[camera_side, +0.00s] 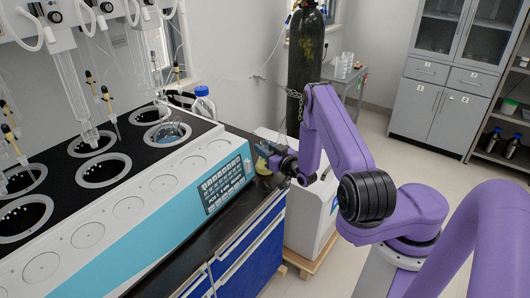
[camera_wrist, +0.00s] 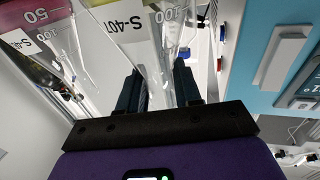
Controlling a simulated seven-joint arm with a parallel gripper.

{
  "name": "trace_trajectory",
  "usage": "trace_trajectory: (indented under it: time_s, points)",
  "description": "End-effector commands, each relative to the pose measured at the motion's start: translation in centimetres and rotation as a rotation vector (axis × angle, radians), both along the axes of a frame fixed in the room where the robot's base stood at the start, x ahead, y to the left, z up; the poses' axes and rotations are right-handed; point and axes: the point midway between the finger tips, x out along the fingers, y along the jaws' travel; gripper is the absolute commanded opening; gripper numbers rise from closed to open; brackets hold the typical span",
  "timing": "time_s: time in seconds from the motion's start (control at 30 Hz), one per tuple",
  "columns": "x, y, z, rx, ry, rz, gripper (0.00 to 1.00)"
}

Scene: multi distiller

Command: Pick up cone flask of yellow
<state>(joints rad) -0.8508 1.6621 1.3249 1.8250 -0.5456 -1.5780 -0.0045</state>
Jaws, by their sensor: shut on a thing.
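The cone flask of yellow (camera_side: 263,167) is a small clear vessel with yellow liquid at the right end of the dark bench, beside the machine's control panel. My gripper (camera_side: 270,152) is at this flask in the side view, and the arm partly covers the spot. In the wrist view my gripper (camera_wrist: 158,88) has its two dark fingers on either side of clear glass (camera_wrist: 155,65) marked 100 with an S-40T label. The gripper is shut on the flask. Whether the flask's base touches the bench cannot be told.
Glassware with pink liquid marked 50 (camera_wrist: 40,18) is close by on the left. The multi-hole distiller (camera_side: 130,205) with its keypad (camera_side: 222,186) stands close on the left. A blue-capped bottle (camera_side: 203,103) stands behind it. A dark gas cylinder (camera_side: 305,70) stands behind the arm.

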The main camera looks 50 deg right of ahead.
Motion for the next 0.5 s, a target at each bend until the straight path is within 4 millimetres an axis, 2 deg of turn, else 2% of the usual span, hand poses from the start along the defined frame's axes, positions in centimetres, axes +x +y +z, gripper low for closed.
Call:
trace_trajectory:
  time_s: [0.27, 0.5]
  points:
    - [0.1, 0.0, 1.3, -0.001, -0.002, 0.000, 0.00]
    - [-0.3, 0.1, 3.4, 0.000, -0.001, -0.001, 0.00]
